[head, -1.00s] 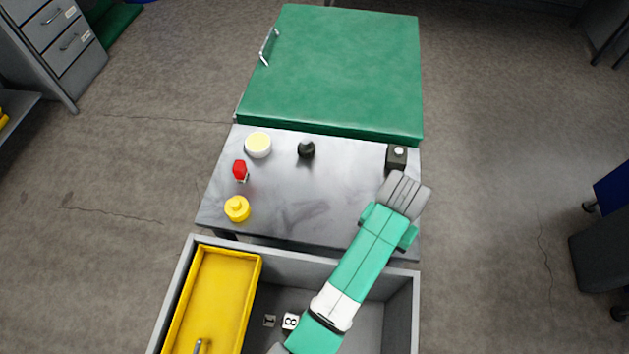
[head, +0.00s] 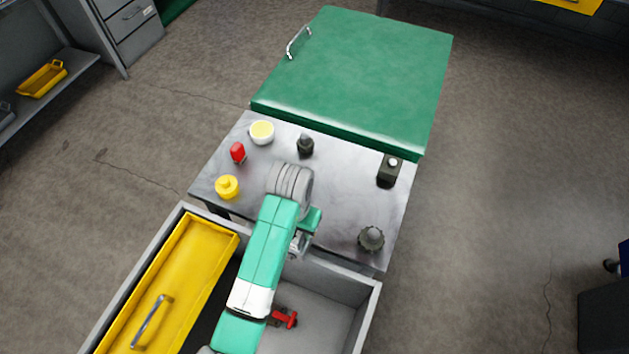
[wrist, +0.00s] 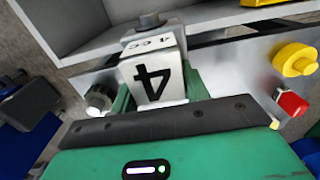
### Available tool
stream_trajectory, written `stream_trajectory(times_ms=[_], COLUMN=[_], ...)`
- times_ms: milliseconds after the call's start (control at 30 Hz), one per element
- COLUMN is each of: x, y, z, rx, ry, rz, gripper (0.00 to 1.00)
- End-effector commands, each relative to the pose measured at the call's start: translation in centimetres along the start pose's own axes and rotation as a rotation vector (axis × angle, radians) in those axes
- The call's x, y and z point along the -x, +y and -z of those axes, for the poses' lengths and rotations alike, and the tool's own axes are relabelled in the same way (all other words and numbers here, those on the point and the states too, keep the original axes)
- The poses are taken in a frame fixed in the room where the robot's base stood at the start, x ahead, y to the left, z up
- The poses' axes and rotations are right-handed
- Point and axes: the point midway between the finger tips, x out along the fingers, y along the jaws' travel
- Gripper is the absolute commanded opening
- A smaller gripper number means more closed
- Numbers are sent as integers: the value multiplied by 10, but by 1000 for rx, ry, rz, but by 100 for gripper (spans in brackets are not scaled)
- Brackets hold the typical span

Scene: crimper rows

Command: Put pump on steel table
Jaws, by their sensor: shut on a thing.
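In the wrist view my gripper (wrist: 156,85) is shut on a white block (wrist: 153,78) marked with a large 4 and a grey round piece; it appears to be the pump. In the head view my arm reaches over the bin to the grey steel table (head: 335,200), and its wrist (head: 290,183) is over the table's front middle. The fingers and the block are hidden there beneath my arm. The block is over or near the table's front; I cannot tell whether it touches the top.
The table bears a yellow pot (head: 227,187), red item (head: 238,152), pale bowl (head: 262,132), black bottle (head: 305,146), black box (head: 388,171) and domed knob (head: 371,240). The middle right is clear. Behind is a green-topped unit (head: 350,75); in front, a grey bin (head: 363,300) with a yellow tray (head: 180,280).

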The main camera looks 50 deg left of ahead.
Motion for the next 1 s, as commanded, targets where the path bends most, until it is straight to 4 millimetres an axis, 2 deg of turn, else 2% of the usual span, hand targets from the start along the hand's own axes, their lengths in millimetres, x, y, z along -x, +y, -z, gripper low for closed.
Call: stream_trajectory(times_ms=[167,500,700,833,1000], x=[-1,-10,-14,-16,-13], y=[2,17,25,28,29], z=[17,97,137,152,159], rx=[-3,-2,-2,-2,-1], ry=[4,4,5,4,4], rz=[3,3,3,1,1], gripper=[0,0,0,0,0])
